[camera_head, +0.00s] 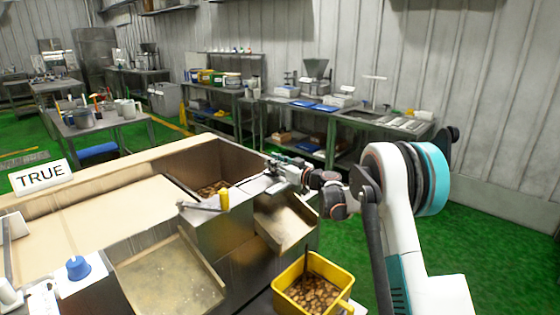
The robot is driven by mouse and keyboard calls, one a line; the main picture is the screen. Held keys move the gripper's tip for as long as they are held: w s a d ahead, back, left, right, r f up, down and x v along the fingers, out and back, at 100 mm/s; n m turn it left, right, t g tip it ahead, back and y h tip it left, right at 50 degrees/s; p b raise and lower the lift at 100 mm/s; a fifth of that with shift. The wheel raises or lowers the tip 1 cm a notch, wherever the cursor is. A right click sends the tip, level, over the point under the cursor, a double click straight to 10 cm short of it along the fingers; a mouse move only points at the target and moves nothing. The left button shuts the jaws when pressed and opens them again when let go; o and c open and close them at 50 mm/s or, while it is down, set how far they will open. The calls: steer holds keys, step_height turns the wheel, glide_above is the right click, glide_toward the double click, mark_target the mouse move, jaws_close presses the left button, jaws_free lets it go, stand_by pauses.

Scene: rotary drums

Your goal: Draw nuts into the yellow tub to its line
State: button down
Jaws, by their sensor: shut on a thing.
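The yellow tub (281,292) stands at the bottom, below a metal chute (288,222). Brown nuts (318,291) lie in it, below its rim. A dark upright strip shows at its back wall, but I cannot make out a fill line. More nuts (213,188) lie in the deep metal hopper (228,160) behind the chute. My gripper (273,170) is at the hopper's right corner, above the chute and well above the tub. It is shut on a small part there, which the fingers mostly hide.
A second chute (168,282) and a blue knob (78,267) are at the lower left. A "TRUE" sign (41,177) stands on the left. Green floor lies open on the right.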

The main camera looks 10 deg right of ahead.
steer(key=c, duration=1.4)
jaws_free()
steer(key=shift+d, duration=0.1)
steer(key=v, duration=1.2)
steer(key=shift+c, duration=0.2)
stand_by(3.7)
